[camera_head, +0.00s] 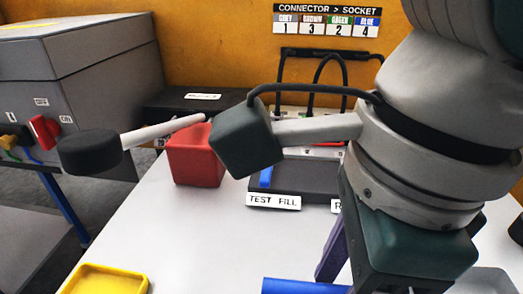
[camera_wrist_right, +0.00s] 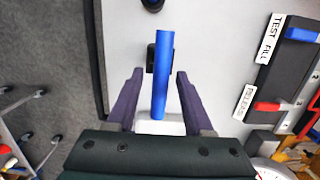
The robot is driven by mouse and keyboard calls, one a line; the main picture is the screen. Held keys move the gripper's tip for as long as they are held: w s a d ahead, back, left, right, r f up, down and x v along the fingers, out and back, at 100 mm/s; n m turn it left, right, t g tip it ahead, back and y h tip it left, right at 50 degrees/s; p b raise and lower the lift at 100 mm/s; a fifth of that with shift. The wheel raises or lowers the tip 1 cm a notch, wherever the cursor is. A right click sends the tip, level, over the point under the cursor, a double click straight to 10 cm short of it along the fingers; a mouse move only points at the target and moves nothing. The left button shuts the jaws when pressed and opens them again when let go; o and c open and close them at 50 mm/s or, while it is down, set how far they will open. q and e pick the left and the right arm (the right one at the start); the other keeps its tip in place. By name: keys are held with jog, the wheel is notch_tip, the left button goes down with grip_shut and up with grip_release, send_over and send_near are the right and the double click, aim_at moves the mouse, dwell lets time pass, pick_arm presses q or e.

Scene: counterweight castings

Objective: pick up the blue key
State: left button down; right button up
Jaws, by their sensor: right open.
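The blue key (camera_wrist_right: 163,75) shows in the right wrist view as a long, straight blue bar over the white table. In the head view a blue piece (camera_head: 305,286), which looks like the same bar, is cut off by the bottom edge. My right gripper (camera_wrist_right: 153,75) is open, with one purple finger on each side of the bar's near part. Gaps show between the bar and both fingers. In the head view only part of one purple finger shows below the wrist. My left gripper is not in view.
A dark panel labelled TEST FILL (camera_head: 273,202) stands behind, with a blue lever (camera_head: 266,177). A yellow tray (camera_head: 108,279) lies at front left. A grey cabinet (camera_head: 85,85) stands left. The middle of the table is clear.

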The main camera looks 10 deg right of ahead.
jog(key=f, duration=0.4)
jog(key=shift+w+a+f, duration=0.15)
jog(key=shift+a+f, duration=0.15)
jog(key=shift+a, duration=0.05)
jog(key=shift+c, duration=0.3)
grip_shut()
jog(key=shift+r, duration=0.1)
dwell(0.6)
